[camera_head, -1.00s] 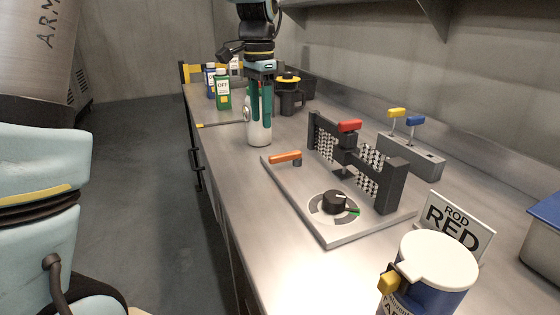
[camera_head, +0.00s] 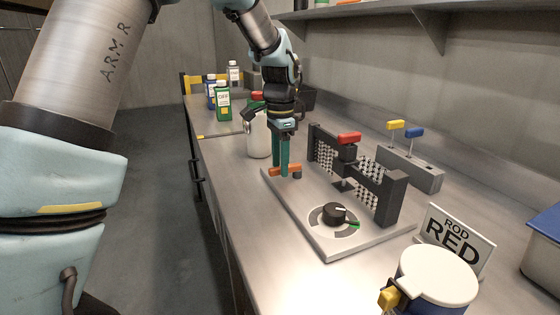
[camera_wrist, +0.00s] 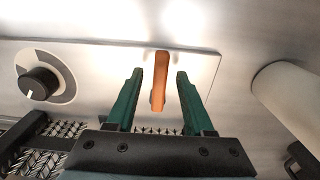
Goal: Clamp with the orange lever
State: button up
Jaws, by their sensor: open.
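The orange lever (camera_head: 291,170) sits at the back left corner of the metal base plate (camera_head: 330,243). It also shows in the wrist view (camera_wrist: 160,78), lying between my two green fingers. My gripper (camera_head: 284,172) is over the lever with its fingers pointing down; it also shows in the wrist view (camera_wrist: 157,75). The fingers are open, with a gap on each side of the lever. In the head view the fingers hide part of the lever. The dark clamp frame (camera_head: 357,165) with mesh panels and a red-topped rod (camera_head: 349,138) stands on the plate.
A black dial (camera_head: 334,214) is at the plate's front. A white bottle (camera_head: 258,136) stands just behind my gripper. A grey block (camera_head: 411,169) with yellow and blue-topped rods is right of the frame. A ROD RED sign (camera_head: 454,237) and a white-lidded container (camera_head: 437,276) are at front right.

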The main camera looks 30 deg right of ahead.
jog(key=shift+f, duration=0.1)
jog(key=shift+c, duration=0.4)
grip_shut()
dwell(1.0)
